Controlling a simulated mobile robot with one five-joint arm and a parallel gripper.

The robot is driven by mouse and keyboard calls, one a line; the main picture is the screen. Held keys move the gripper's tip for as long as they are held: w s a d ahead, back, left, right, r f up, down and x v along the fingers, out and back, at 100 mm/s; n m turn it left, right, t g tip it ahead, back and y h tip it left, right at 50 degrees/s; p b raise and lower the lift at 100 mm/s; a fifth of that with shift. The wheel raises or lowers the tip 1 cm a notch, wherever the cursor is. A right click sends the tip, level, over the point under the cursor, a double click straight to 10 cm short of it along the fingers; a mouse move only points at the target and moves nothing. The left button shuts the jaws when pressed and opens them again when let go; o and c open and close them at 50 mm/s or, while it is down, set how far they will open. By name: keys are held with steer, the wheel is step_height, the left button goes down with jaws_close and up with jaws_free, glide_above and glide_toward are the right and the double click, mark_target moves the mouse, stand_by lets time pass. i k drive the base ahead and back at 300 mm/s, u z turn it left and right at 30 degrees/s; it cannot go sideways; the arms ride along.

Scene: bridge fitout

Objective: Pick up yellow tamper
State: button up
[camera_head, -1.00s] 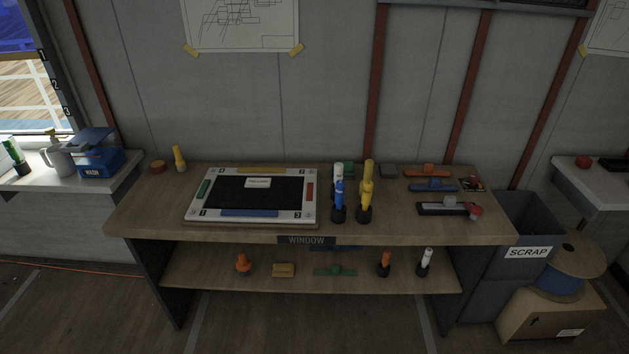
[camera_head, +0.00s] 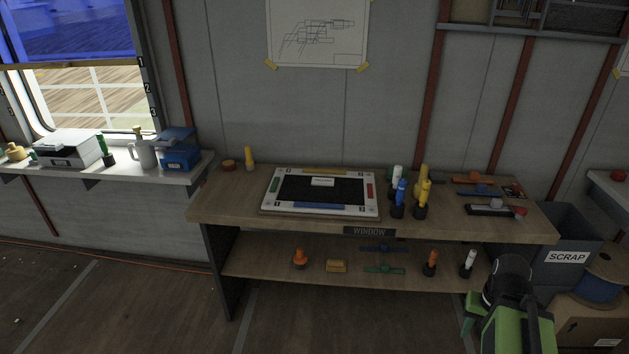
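Two tall yellow tools stand at the right part of the workbench top, close together. The front yellow one (camera_head: 424,194) has a black base and looks like a tamper; the one behind it (camera_head: 423,172) is partly hidden. A smaller yellow piece (camera_head: 249,158) stands at the back left of the bench. I cannot tell for certain which is the yellow tamper. A green and black part that seems to be my arm shows at the lower right, in front of the bench. My gripper's fingers are not visible.
A blue tool (camera_head: 400,196) and a white one (camera_head: 397,176) stand just left of the yellow pair. A framed tray (camera_head: 267,204) lies on the bench's left half. The lower shelf (camera_head: 245,266) holds several small items. A scrap bin (camera_head: 567,240) stands at the right. The floor at front left is clear.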

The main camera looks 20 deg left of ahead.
mark_target(423, 170)
steer(key=z, duration=0.35)
steer(key=k, duration=0.1)
steer(key=u, duration=1.25)
steer(key=i, duration=1)
steer(key=u, duration=0.3)
